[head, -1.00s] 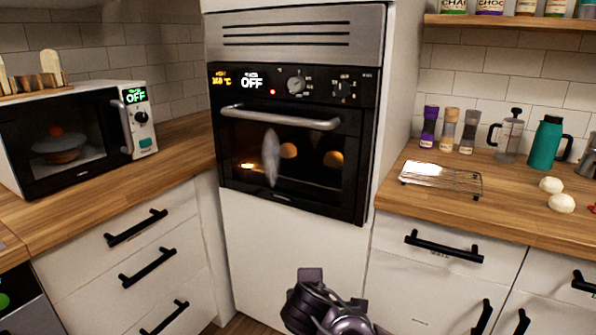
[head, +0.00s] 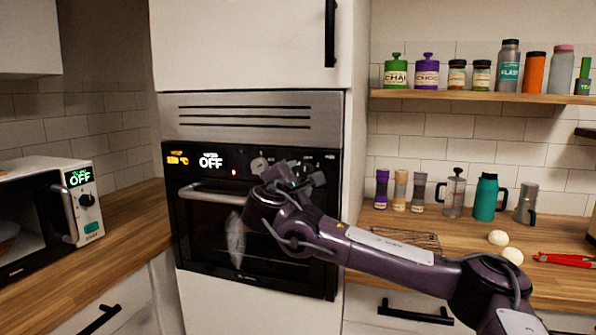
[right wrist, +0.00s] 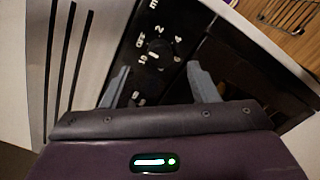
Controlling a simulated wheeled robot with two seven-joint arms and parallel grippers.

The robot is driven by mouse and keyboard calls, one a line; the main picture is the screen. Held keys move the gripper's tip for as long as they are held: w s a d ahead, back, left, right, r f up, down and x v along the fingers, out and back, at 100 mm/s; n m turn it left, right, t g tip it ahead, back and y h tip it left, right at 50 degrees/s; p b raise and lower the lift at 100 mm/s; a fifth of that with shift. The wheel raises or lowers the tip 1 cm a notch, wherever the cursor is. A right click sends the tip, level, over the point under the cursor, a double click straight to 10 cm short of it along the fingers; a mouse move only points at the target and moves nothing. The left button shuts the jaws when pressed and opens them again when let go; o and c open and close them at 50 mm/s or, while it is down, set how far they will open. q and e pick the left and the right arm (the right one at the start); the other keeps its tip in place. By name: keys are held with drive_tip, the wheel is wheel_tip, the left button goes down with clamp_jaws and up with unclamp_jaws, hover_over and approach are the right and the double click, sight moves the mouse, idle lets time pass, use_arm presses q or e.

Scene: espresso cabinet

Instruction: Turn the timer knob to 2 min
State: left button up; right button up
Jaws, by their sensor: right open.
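The oven's black control panel (head: 222,160) shows a lit OFF display (head: 210,161) and an orange temperature display. In the right wrist view, a dark knob (right wrist: 157,54) sits in a ring of white numbers, 2 and 4 among them. I take it for the timer knob; its pointer setting is too small to read. My right gripper (right wrist: 160,84) is open and empty, its fingers apart on either side below the knob, not closed on it. In the head view my right gripper (head: 297,172) covers the right part of the panel. My left gripper is not in view.
A lighter knob (head: 260,165) is beside my gripper on the panel. The oven door handle (head: 215,195) runs below, with a grey towel (head: 236,238) hanging there. A wire rack (head: 400,238) and white balls (head: 498,237) lie on the right counter. A microwave (head: 40,215) stands left.

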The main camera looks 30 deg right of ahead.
sight(305, 173)
drive_tip(key=p+x, duration=0.1)
drive_tip(key=x, duration=0.4)
drive_tip(key=shift+w+d, duration=0.1)
drive_tip(key=shift+w, duration=0.05)
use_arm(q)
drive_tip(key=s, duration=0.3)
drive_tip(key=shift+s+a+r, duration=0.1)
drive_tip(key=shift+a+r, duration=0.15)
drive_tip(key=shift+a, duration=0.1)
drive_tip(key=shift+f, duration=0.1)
use_arm(e)
drive_tip(key=shift+f, duration=0.1)
drive_tip(key=c, duration=1)
